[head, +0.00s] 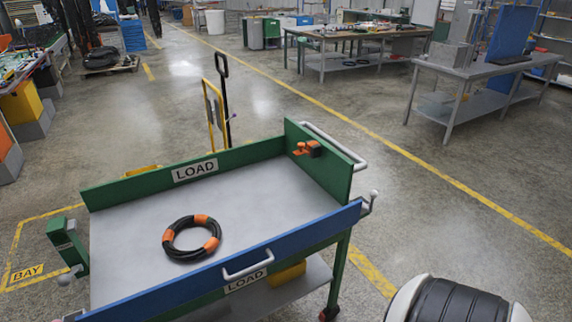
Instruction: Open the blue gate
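The blue gate (310,233) is a long blue panel along the near side of a green cart. It stands up along that edge, and its right end meets the green end wall (322,165) at the corner. The gate's left end is at the bottom edge of the picture and only partly clear. Neither gripper is in view.
A coiled black hose with orange bands (191,238) lies on the cart's grey deck (270,190). An orange and black fitting (308,148) is on the right end wall. A green block (68,246) stands at the left. Floor right of the cart is clear up to the grey workbench (478,68).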

